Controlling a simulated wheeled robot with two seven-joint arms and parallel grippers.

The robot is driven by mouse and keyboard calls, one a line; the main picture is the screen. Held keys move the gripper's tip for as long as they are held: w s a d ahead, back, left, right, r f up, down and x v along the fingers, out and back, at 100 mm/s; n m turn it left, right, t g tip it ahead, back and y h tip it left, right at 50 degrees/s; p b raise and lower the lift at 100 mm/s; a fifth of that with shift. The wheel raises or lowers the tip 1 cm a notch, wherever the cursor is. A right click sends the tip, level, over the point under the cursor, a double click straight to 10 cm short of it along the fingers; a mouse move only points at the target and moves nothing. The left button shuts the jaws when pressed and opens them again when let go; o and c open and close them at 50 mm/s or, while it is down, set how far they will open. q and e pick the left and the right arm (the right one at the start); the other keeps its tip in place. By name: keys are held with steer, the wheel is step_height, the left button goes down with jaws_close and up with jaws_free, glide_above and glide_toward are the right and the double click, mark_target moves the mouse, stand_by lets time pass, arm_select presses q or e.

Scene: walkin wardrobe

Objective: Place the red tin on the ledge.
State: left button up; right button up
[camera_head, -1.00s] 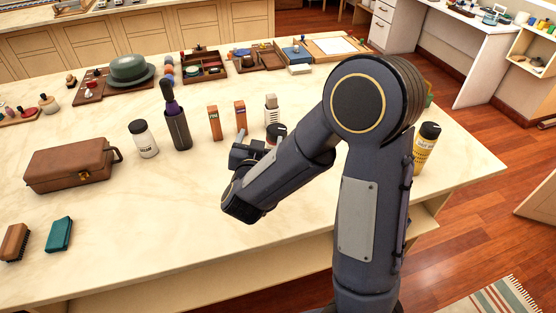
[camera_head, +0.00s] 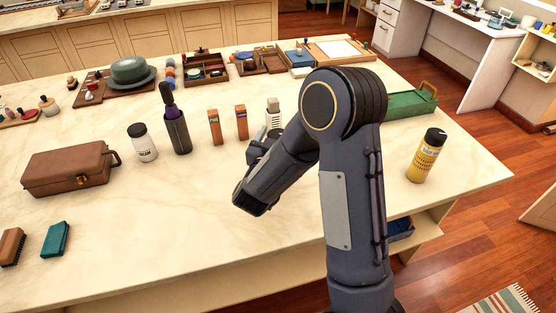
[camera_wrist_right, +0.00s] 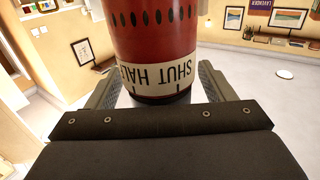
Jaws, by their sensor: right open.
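The red tin (camera_wrist_right: 155,45) fills the top middle of the right wrist view. It has a cream band with black lettering that reads upside down there. My right gripper (camera_wrist_right: 158,82) is open, with one finger on each side of the tin. In the head view my right gripper (camera_head: 259,146) is low over the marble table, mostly behind its own forearm, and the tin is largely hidden there. My left gripper is out of view. I cannot tell which surface is the ledge.
Near the gripper stand two orange boxes (camera_head: 215,127), a grey-white bottle (camera_head: 273,112), a dark purple bottle (camera_head: 177,132) and a white jar (camera_head: 143,143). A yellow bottle (camera_head: 424,158) and green case (camera_head: 410,103) are at right.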

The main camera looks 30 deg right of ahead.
steer(key=shift+w+d, duration=0.35)
steer(key=shift+d, duration=0.05)
steer(key=c, duration=1.5)
jaws_close()
steer(key=shift+r, duration=0.1)
steer(key=shift+r, duration=0.1)
